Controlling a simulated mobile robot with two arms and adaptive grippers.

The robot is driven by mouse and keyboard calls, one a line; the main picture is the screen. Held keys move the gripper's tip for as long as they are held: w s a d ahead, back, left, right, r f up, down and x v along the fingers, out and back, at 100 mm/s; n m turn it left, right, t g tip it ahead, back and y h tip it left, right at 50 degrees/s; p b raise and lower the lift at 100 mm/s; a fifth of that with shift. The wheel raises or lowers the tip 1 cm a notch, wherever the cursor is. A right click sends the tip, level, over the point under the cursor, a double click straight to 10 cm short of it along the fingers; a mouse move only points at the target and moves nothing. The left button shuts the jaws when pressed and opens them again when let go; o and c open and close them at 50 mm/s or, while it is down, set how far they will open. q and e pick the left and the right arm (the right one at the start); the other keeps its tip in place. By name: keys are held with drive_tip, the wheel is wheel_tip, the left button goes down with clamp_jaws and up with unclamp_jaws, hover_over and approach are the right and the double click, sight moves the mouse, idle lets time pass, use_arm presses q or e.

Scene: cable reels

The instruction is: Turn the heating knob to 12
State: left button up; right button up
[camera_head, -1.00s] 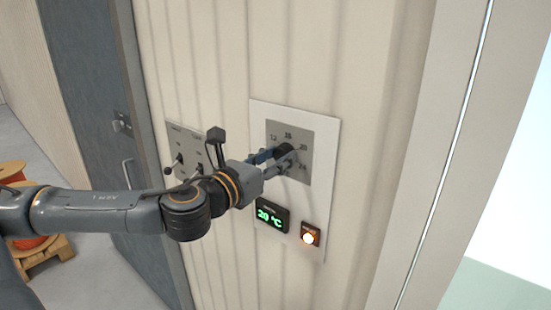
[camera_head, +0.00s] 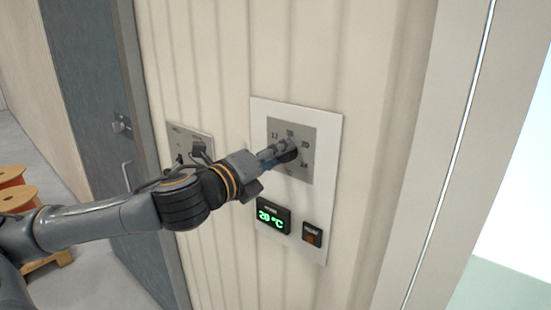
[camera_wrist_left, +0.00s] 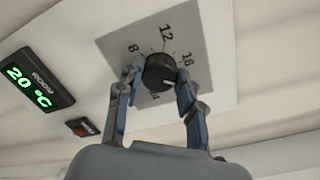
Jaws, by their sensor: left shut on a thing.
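The heating knob (camera_wrist_left: 159,70) is dark and round, on a grey dial plate (camera_wrist_left: 205,80) marked with numbers including 8, 12 and 16. My left gripper (camera_wrist_left: 160,80) is shut on the knob, with one finger on each side. A short white mark shows on the knob, at its lower right in the wrist view, away from the 12. In the head view my left gripper (camera_head: 285,151) reaches the dial (camera_head: 307,129) from the left and hides most of the knob. A green room display (camera_head: 273,216) below reads 20 °C. My right gripper is out of view.
A small switch or lamp (camera_head: 312,235) sits right of the display, mostly dark. Another grey control panel (camera_head: 181,135) is on the wall to the left, partly behind my arm. A grey door (camera_head: 90,80) and orange reels (camera_head: 14,192) stand farther left.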

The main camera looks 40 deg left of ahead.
use_arm(q)
drive_tip(key=shift+a+n+h+p, duration=0.15)
drive_tip(key=shift+n+p, duration=0.3)
drive_tip(key=shift+n, duration=4.15)
drive_tip(key=shift+d+n+h+p, duration=0.1)
drive_tip(key=shift+n+h+p, duration=0.25)
drive_tip(key=shift+n, duration=4.25)
drive_tip(key=shift+r, duration=0.1)
drive_tip(key=o, duration=1.1)
drive_tip(key=shift+w, duration=0.1)
drive_tip(key=shift+o, duration=0.4)
drive_tip(key=shift+w+f, duration=0.1)
drive_tip(key=shift+f, duration=0.15)
wheel_tip(320, 180, up, 10)
drive_tip(key=shift+r, duration=0.1)
